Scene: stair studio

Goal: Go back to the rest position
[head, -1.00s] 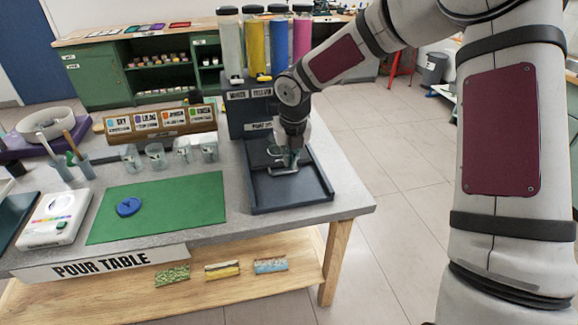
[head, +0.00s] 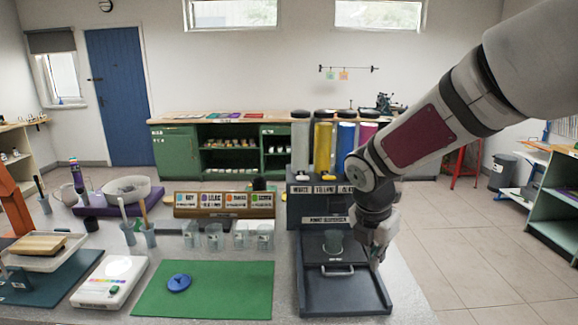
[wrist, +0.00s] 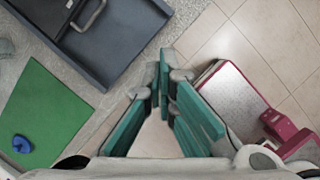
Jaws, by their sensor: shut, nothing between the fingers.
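My gripper (head: 376,258) is at the right side of the dark dispenser tray in the head view. The wrist view shows its teal fingers (wrist: 163,90) close together with nothing between them, over the floor past the table's edge. The dark tray (head: 376,298) stands on the grey pour table, and a greenish cup (head: 333,240) sits at its back, with a grey handle (head: 338,272) in front of the cup. In the wrist view the tray (wrist: 120,50) is up and left of my fingers, apart from them.
The paint dispenser (head: 312,205) with several coloured cylinders stands behind the tray. A green mat (head: 225,295) with a blue lid (head: 179,283) lies to the left, beside a white scale (head: 108,285). Several clear cups (head: 214,236) stand behind the mat. Open tiled floor (head: 450,235) lies to the right.

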